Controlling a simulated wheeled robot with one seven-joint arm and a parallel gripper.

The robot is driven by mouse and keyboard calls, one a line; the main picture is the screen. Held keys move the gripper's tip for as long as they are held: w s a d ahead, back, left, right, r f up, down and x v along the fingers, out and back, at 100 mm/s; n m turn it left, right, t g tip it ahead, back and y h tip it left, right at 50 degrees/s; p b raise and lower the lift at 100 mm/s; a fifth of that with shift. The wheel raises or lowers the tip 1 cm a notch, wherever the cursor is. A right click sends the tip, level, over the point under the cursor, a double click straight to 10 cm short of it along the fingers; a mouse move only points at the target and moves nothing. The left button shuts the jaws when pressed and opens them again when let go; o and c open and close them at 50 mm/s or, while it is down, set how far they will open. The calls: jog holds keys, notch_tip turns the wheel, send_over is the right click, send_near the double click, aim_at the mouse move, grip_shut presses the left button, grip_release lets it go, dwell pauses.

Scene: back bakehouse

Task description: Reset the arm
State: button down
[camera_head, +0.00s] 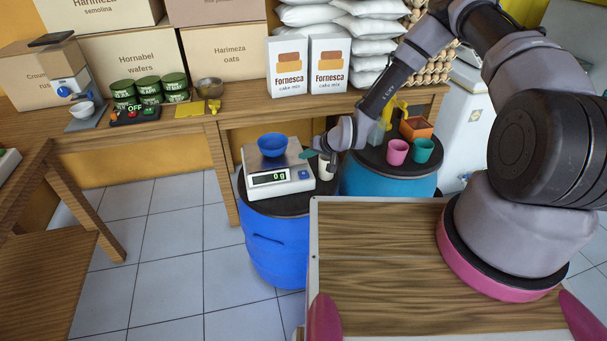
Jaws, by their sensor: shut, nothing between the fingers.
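My arm (380,95) reaches out from the right and bends down to my gripper (308,153) at its far end. The gripper is shut and empty, just right of the scale (278,176) and above the barrel top. It is small in the picture and partly hidden by the wrist. A blue bowl (272,145) sits on the scale, whose display reads 0 g. A small pale cup (325,167) stands beside the scale, close under the gripper; I cannot tell whether they touch.
The scale stands on a blue barrel (272,245). A second barrel (385,181) holds a pink cup (397,151), a teal cup (423,150) and an orange box (415,128). A wooden counter (235,110) with tins and cake mix boxes runs behind. Tiled floor is free at left.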

dwell(0.4)
jog(key=w+d+r+h, duration=0.1)
jog(key=d+r, duration=0.4)
jog(key=r, duration=0.4)
jog(key=w+d+r+h, duration=0.1)
jog(key=d+r+h, duration=0.1)
jog(key=d+r, duration=0.5)
jog(key=w+d+r+h, duration=0.1)
jog(key=d+r, duration=0.2)
jog(key=r, duration=0.8)
jog(key=s+d+r+m+h, duration=0.1)
jog(key=s+d+r, duration=0.2)
jog(key=r, duration=0.4)
jog(key=s+d+r+h, duration=0.1)
jog(key=s+d+r, duration=0.25)
jog(key=r, duration=0.25)
jog(key=s+d+r+m, duration=0.2)
jog(key=s+r, duration=0.5)
jog(key=s, duration=0.4)
jog(key=s+d+r+m+t+y, duration=0.1)
jog(key=s+d+r+m, duration=0.1)
jog(key=s+r, duration=0.5)
jog(key=s, duration=0.4)
jog(key=shift+s+d+r+m, duration=0.3)
jog(key=shift+d, duration=0.1)
